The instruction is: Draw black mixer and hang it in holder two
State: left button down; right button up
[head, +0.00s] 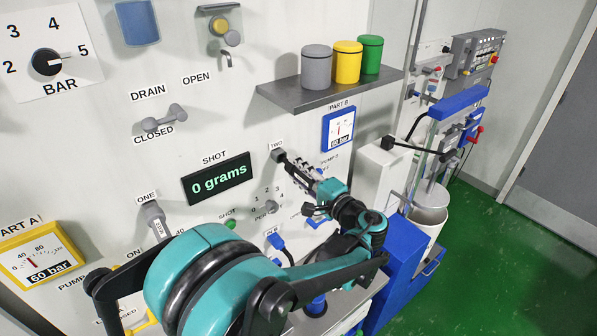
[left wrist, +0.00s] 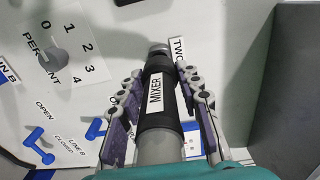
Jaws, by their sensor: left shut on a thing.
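The black mixer (left wrist: 156,85), a dark cylinder with a white MIXER label, is between the fingers of my left gripper (left wrist: 155,105) in the left wrist view. That gripper is shut on it. In the head view my left gripper (head: 303,175) is at the wall panel, just below and right of the TWO label (head: 277,145). A dark end (head: 278,155) shows right under that label. The TWO label also shows in the left wrist view (left wrist: 178,50), beside the mixer's far end. I cannot tell whether the mixer is seated in holder two. My right gripper is not in view.
A grey piece (head: 155,217) hangs under the ONE label. A shelf (head: 330,90) with grey, yellow and green cans is above my left gripper. The shot display (head: 217,178) reads 0 grams. A white bin (head: 430,215) stands right; green floor is open beyond.

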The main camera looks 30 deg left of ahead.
aim_at(289, 164)
pick_arm(q)
jog(key=shift+b+x, duration=0.4)
jog(key=shift+x, duration=1.55)
dwell(0.5)
jog(key=c, duration=1)
grip_release()
jog(key=v, duration=1.2)
